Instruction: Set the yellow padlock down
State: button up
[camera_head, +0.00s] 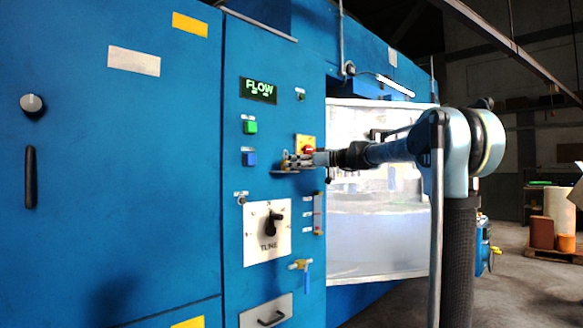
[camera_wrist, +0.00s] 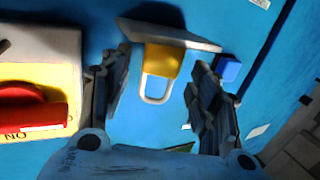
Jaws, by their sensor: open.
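The yellow padlock (camera_wrist: 165,62) shows in the wrist view with its pale shackle pointing down in the picture. Its body meets a grey ledge (camera_wrist: 200,42) on the blue cabinet. My gripper (camera_wrist: 157,78) is open, with one dark finger on each side of the padlock and visible gaps between. In the head view, my gripper (camera_head: 298,161) is at the cabinet front, just above the ledge (camera_head: 284,171). I cannot make out the padlock there; the gripper seems to hide it.
A red switch handle (camera_wrist: 35,113) on a yellow plate is close beside my gripper. A blue button (camera_wrist: 228,70) is on the other side. Below are a TUNE knob (camera_head: 271,223) and a yellow valve (camera_head: 300,265). A large bright window panel (camera_head: 375,240) lies behind my arm.

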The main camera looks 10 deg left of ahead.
jog(key=v, duration=1)
jog(key=shift+d, duration=0.35)
jog(key=shift+s, duration=0.1)
jog(key=s+d+f+m+g+h, duration=0.1)
jog(key=s+d+f+m+h, duration=0.25)
jog(key=s+f, duration=0.85)
jog(key=s+d+f+m+g+h, duration=0.1)
jog(key=s+d+f+m+h, duration=0.25)
jog(key=s+f, duration=0.8)
jog(key=s+d+f+m+h, duration=0.2)
jog(key=s+d+f, duration=0.3)
jog(key=f, duration=0.5)
jog(key=s+d+f+m+h, duration=0.3)
jog(key=d+f, duration=0.3)
jog(key=f, duration=0.4)
jog(key=s+d+f+m+h, duration=0.2)
jog(key=s+d+f+h, duration=0.2)
jog(key=f, duration=0.7)
jog(key=s+d, duration=0.2)
jog(key=shift+s+m+h, duration=0.4)
jog(key=shift+d, duration=0.15)
